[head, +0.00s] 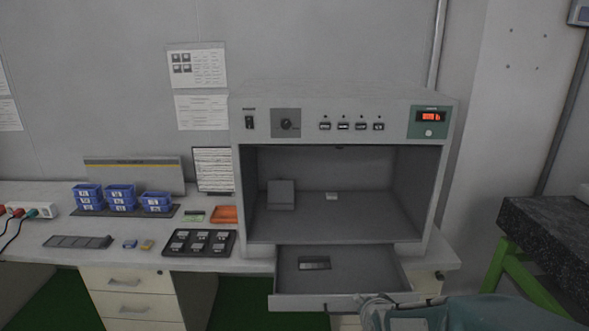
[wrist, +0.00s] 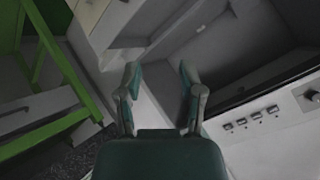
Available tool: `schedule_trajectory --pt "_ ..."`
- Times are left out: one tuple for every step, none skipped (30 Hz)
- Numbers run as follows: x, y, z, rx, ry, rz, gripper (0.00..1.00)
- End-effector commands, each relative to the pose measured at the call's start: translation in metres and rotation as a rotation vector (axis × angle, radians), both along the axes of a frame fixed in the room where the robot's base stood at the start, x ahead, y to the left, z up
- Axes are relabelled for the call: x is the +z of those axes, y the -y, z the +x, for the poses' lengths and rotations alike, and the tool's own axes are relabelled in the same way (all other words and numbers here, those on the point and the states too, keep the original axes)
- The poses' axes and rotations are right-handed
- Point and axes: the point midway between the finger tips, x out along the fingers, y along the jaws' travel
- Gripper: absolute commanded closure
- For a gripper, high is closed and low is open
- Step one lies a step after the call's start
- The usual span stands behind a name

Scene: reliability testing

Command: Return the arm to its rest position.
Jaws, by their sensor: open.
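My gripper (wrist: 159,78) is open and empty in the wrist view, its two green-padded fingers apart with nothing between them. In the head view my arm (head: 470,312) shows at the lower right edge, low in front of the test cabinet (head: 340,92) and close to the right front of its pulled-out drawer (head: 345,302). I cannot tell from these views whether the arm touches the drawer. Most of the arm is out of the picture.
The cabinet stands open on the white bench (head: 60,222). Blue bins (head: 120,197), a black tray (head: 199,243) and an orange tray (head: 224,214) lie to its left. A dark stone slab (head: 550,235) on a green frame (head: 508,268) stands at the right.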

Motion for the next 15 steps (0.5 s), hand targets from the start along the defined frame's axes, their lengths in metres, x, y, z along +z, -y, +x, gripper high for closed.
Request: schedule_trajectory --pt "0.015 0.0 -0.01 0.03 -0.016 -0.036 0.5" --pt "0.021 0.0 -0.016 0.049 -0.033 -0.06 0.5" --pt "0.028 0.0 -0.025 0.075 -0.055 -0.089 0.5" --pt "0.034 -0.001 -0.032 0.094 -0.072 -0.111 0.5" --pt "0.04 -0.001 -0.039 0.115 -0.088 -0.133 0.5" --pt "0.047 -0.001 -0.05 0.142 -0.11 -0.161 0.5" --pt "0.052 -0.001 -0.057 0.164 -0.127 -0.182 0.5" --pt "0.057 -0.001 -0.066 0.186 -0.143 -0.203 0.5" --pt "0.063 -0.001 -0.077 0.214 -0.164 -0.23 0.5" --pt "0.068 -0.001 -0.085 0.237 -0.181 -0.25 0.5" --pt "0.073 -0.001 -0.094 0.26 -0.196 -0.27 0.5" --pt "0.079 -0.001 -0.106 0.291 -0.217 -0.295 0.5" --pt "0.083 -0.001 -0.116 0.315 -0.233 -0.314 0.5" --pt "0.087 -0.001 -0.125 0.339 -0.248 -0.333 0.5" --pt "0.092 -0.002 -0.138 0.372 -0.27 -0.357 0.5"
